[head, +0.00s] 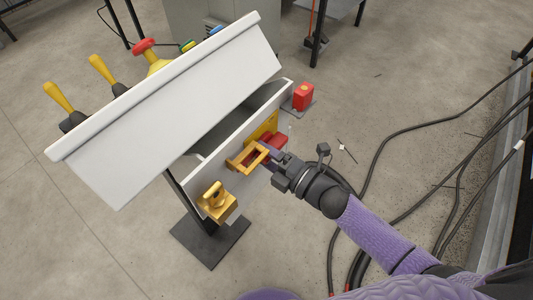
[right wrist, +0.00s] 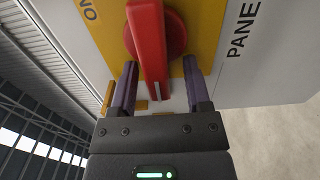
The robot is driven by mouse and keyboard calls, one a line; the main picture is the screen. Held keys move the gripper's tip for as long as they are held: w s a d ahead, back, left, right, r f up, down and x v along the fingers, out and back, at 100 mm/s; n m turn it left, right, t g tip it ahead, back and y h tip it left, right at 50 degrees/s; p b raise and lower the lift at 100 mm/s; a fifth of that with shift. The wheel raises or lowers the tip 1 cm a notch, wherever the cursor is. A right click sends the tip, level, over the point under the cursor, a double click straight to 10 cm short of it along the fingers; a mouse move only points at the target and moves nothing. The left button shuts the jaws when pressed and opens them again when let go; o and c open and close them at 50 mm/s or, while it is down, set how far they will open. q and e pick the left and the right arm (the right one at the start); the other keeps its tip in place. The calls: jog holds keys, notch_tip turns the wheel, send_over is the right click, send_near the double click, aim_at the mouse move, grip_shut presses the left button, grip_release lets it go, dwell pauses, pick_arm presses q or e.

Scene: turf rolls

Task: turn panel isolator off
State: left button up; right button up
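The panel isolator is a red rotary handle (right wrist: 150,45) on a round red base over a yellow plate (right wrist: 205,30). In the right wrist view the handle points down the picture, its white-marked end between my fingers. My right gripper (right wrist: 160,70) is open around that end; the left finger is close to the handle and a gap shows on the right. In the head view my right gripper (head: 264,152) is at the white panel face, beside the red handle (head: 274,140), which it partly hides. My left gripper is not in view.
An orange bracket (head: 238,163) and a brass-coloured block (head: 215,205) stick out from the panel near my gripper. A white sloping console (head: 170,105) with yellow levers stands left. A red box (head: 303,97) is behind. Black cables (head: 400,125) lie on the floor at right.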

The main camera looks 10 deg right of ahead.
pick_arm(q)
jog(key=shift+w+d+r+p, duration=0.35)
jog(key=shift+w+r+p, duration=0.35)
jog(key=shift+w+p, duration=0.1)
pick_arm(e)
jog(key=v, duration=1)
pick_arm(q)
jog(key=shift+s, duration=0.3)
pick_arm(e)
jog(key=s+d+f+m+g+h, duration=0.1)
jog(key=d+f+m+h, duration=0.1)
jog(key=f+m+h, duration=0.3)
jog(key=s+d+f+m+g+h, duration=0.1)
jog(key=s+d+f+m, duration=0.1)
jog(key=f+m, duration=0.35)
jog(key=s+d+f+m+g+h, duration=0.3)
jog(key=s+f+m+g+h, duration=0.3)
jog(key=s+f, duration=0.7)
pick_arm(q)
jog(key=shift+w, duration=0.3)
pick_arm(e)
jog(key=s+a+f+m+g, duration=0.1)
jog(key=s+f+m+g, duration=0.1)
jog(key=s, duration=0.6)
jog(key=s+a+f+m+g, duration=0.1)
jog(key=s+f+m+g, duration=0.2)
jog(key=s, duration=0.4)
jog(key=shift+s+f+m+g, duration=0.25)
jog(key=shift+s+m+g, duration=0.15)
jog(key=shift+m+g, duration=0.4)
